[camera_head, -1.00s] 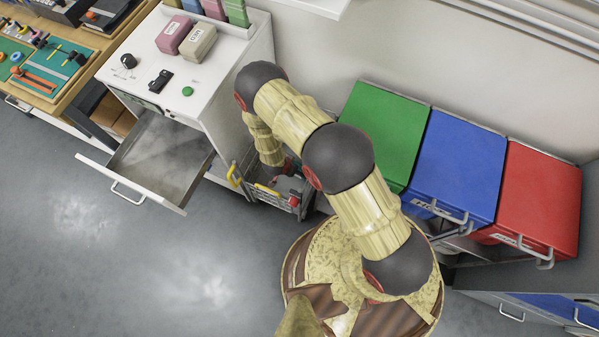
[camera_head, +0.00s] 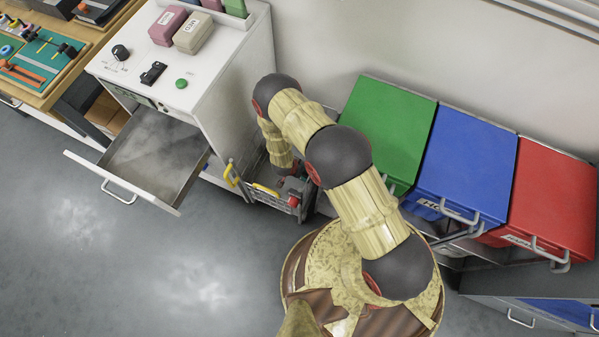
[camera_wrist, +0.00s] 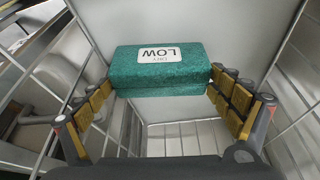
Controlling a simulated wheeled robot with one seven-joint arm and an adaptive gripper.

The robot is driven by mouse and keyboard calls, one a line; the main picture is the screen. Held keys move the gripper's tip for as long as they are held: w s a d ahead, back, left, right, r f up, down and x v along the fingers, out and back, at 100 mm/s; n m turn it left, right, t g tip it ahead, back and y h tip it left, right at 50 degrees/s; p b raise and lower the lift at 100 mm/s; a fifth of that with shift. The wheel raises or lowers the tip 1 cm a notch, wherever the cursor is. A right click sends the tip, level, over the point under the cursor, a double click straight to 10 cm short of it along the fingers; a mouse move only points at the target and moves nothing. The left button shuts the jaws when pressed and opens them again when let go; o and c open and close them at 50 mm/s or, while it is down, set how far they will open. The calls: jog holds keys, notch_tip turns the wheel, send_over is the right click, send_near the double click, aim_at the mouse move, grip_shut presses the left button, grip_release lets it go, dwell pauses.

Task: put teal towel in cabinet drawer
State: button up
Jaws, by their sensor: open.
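The teal towel (camera_wrist: 162,68) is a folded block with a white label reading "LOW", seen in the wrist view. My gripper (camera_wrist: 163,88) is open, its fingers to the left and right of the towel's near part. I cannot tell whether they touch it. The towel is hidden in the head view, where my arm bends down beside the cabinet. The white cabinet (camera_head: 235,85) stands at the upper left. Its drawer (camera_head: 155,160) is pulled out and looks empty.
Wire walls (camera_wrist: 285,120) flank the towel. A low cart (camera_head: 268,197) stands beside the cabinet. Pink (camera_head: 168,25) and beige (camera_head: 194,33) blocks lie on the cabinet top. Green (camera_head: 390,125), blue (camera_head: 465,160) and red (camera_head: 550,195) bins stand at right. Floor before the drawer is clear.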

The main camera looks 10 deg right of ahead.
jog(key=shift+r, duration=0.1)
jog(key=c, duration=0.8)
jog(key=shift+c, duration=1)
